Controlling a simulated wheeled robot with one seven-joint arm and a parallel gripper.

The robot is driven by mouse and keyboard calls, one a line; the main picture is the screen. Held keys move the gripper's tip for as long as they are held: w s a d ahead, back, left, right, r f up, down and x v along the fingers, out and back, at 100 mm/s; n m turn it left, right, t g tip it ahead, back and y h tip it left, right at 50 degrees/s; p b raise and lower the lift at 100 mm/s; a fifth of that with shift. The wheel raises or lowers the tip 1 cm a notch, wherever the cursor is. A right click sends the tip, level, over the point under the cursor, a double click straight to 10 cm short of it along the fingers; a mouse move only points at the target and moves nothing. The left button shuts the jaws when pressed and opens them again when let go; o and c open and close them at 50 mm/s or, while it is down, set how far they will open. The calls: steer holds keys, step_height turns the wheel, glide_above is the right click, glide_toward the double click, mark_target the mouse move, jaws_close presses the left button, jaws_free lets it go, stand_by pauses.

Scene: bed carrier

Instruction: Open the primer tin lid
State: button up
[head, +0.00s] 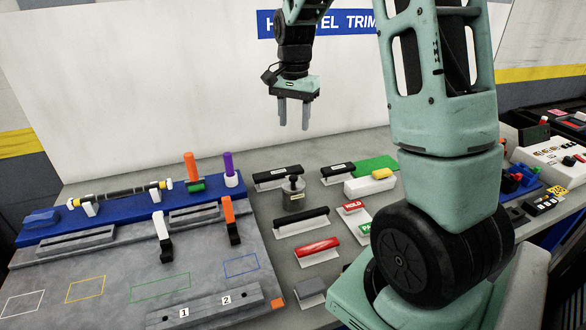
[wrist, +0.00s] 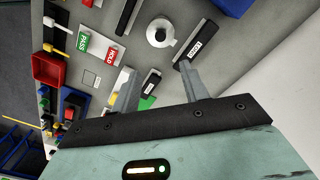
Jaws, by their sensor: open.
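A grey metal tin (head: 293,198), which looks like the primer tin, stands upright on the bench among black-handled tools. A dark knob shows on its top, and the lid appears to be on. In the wrist view the tin (wrist: 160,33) is seen from above as a pale round shape with a dark centre, beyond my fingertips. My gripper (head: 294,118) is open and empty, pointing down, high above the bench and the tin. Its two fingers (wrist: 158,76) are apart in the wrist view, with nothing between them.
Black-handled tools (head: 278,177) and (head: 302,222) lie close behind and in front of the tin. A grey fixture board (head: 110,265) with upright clamps is left. A white wall stands behind.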

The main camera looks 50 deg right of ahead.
mark_target(293, 177)
step_height(293, 177, down, 16)
steer(key=shift+a+f+p, duration=0.1)
steer(key=shift+f+p, duration=0.1)
steer(key=shift+p, duration=0.95)
jaws_close()
